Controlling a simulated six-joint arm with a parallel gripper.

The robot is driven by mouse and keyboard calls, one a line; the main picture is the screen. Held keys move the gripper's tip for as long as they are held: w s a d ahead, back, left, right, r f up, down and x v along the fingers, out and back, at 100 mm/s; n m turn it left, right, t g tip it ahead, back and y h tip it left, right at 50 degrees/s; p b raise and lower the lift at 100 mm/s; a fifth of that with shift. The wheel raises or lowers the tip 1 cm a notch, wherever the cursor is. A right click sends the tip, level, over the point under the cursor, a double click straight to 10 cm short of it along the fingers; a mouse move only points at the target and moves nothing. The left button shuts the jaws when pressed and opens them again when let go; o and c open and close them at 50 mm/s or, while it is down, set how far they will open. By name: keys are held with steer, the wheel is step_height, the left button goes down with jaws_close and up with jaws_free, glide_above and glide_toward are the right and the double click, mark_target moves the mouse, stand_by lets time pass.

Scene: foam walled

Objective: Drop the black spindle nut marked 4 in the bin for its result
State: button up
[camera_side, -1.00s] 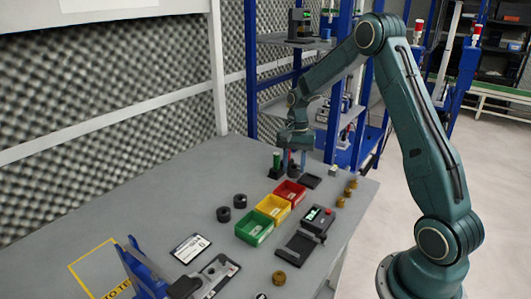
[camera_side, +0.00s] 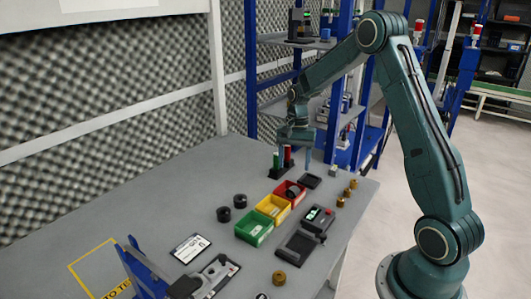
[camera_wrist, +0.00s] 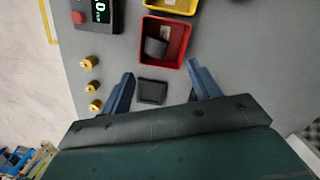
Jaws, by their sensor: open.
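A black nut (camera_wrist: 155,47) lies in the red bin (camera_wrist: 176,50), tilted against its wall; no mark on it is readable. The side view also shows this nut (camera_side: 293,191) in the red bin (camera_side: 279,197). My gripper (camera_wrist: 161,81) is open and empty, above and just behind the red bin, with its fingers spread wide. The yellow bin (camera_side: 262,207) and green bin (camera_side: 253,229) stand in a row in front of the red one. A gauge with a lit display (camera_side: 317,216) sits right of the bins.
Two other black nuts (camera_side: 224,214) (camera_side: 240,201) stand left of the bins. Several brass nuts (camera_wrist: 92,87) are near the table's right edge. A small dark tray (camera_wrist: 152,92) lies behind the red bin.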

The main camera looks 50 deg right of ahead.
step_height(320, 180, up, 12)
steer(key=d, duration=0.1)
steer(key=shift+w+d+r, duration=0.25)
steer(key=shift+w, duration=0.05)
steer(key=shift+a, duration=0.1)
stand_by(0.5)
steer(key=s+a+r+n+t+h, duration=0.1)
steer(key=s+a+r+n, duration=0.3)
steer(key=a, duration=0.3)
steer(key=s+a+r+n+t, duration=0.2)
steer(key=s+a+r, duration=0.3)
steer(key=a, duration=0.2)
steer(key=s+a+f+n+t, duration=0.1)
steer(key=s+a+n, duration=0.2)
steer(key=s, duration=0.4)
steer(key=s+a+f+n+t, duration=0.2)
steer(key=s+a+n, duration=0.2)
steer(key=s, duration=0.4)
steer(key=shift+s+a, duration=0.15)
steer(key=shift+s, duration=0.05)
